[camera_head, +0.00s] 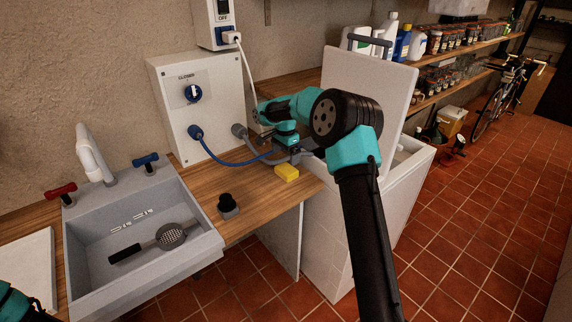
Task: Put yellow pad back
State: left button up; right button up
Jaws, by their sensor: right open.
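The yellow pad (287,173) lies on the wooden worktop (262,196), near its right front edge. My right gripper (292,154) is open, just behind and above the pad in the picture. Its dark fingers are small here and partly merge with the grey hose behind them, so I cannot tell whether they touch anything. The pad's top and front show clear of the fingers. Only a teal and black part of my left arm shows in the bottom left corner; its gripper is out of view.
A white control box (205,105) with blue and grey hoses stands behind the worktop. A small black knob-like object (228,205) stands left of the pad. A white chest with raised lid (365,95) stands right.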

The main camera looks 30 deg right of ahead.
aim_at(285, 168)
notch_tip(285, 168, up, 10)
dwell(0.4)
jog(key=shift+f, duration=0.15)
dwell(0.3)
